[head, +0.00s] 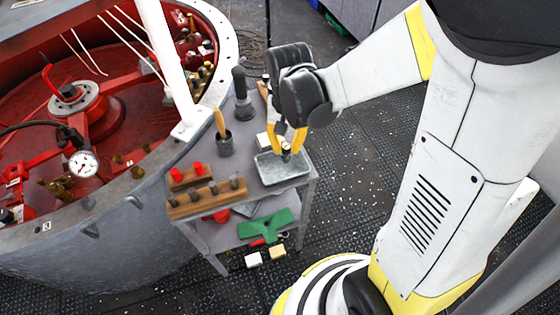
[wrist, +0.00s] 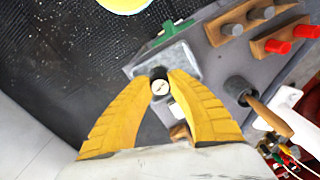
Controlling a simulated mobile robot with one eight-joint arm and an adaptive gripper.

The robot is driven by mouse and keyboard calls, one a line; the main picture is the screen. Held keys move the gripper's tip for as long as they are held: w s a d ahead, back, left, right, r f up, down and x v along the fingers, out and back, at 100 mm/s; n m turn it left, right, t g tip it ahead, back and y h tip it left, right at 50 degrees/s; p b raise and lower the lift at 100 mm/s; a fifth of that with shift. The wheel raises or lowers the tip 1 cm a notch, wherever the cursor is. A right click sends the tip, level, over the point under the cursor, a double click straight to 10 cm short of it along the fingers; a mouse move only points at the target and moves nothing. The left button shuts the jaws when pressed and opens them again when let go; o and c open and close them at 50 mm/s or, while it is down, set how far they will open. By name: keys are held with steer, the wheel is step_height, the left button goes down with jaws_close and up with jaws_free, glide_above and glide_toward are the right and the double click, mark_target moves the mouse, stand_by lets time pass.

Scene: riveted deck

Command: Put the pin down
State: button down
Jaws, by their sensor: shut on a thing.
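In the wrist view my gripper (wrist: 161,84) is shut on the pin (wrist: 160,88), whose round, pale end with a dark rim shows between the fingertips. In the head view the pin (head: 286,151) is small and partly hidden by the fingers. Below it is a shallow grey metal tray (head: 272,178), also in the wrist view (wrist: 182,60). The pin is over the tray; I cannot tell whether it touches the tray.
The grey cart (head: 236,163) also carries a wooden block with dark pegs (head: 206,198), a block with red pegs (head: 187,176), a cup with a wooden handle (head: 223,140) and a dark upright tool (head: 241,95). A green part (head: 266,227) lies on the lower shelf. A large red-floored tub (head: 120,215) stands left.

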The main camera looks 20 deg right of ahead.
steer(key=s+r+m, duration=0.1)
steer(key=s+m, duration=0.4)
steer(key=s, duration=0.2)
steer(key=b, duration=0.5)
glide_above(282, 168)
step_height(282, 168, down, 7)
step_height(282, 168, down, 4)
steer(key=shift+w+r+b, duration=0.1)
steer(key=shift+b, duration=0.85)
steer(key=shift+r, duration=0.1)
steer(key=c, duration=1.3)
jaws_free()
